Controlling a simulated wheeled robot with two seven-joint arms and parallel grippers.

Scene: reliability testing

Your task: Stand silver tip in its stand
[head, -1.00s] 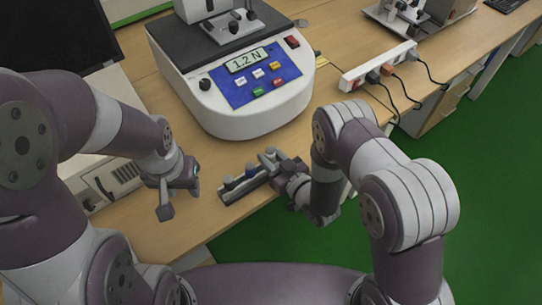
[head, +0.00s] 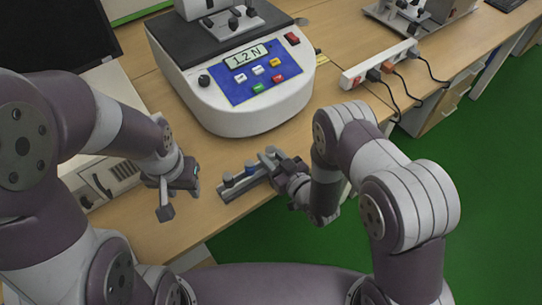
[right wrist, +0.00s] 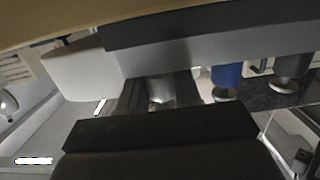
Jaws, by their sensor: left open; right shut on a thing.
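The dark tip stand (head: 236,189) lies near the table's front edge, between my two grippers. A blue tip (head: 250,168) stands in it; it also shows in the right wrist view (right wrist: 227,74). A grey tip (right wrist: 288,72) stands beside it. My right gripper (head: 276,168) is at the stand's right end, shut on the silver tip (right wrist: 160,88), which shows in the right wrist view between the fingers, close to the stand. Whether the tip is seated is hidden. My left gripper (head: 178,200) is open and empty, left of the stand.
A force tester (head: 250,115) reading 1.2 N stands just behind the stand. A power strip (head: 378,66) with cables lies at the right. Some bare table shows in front of the stand.

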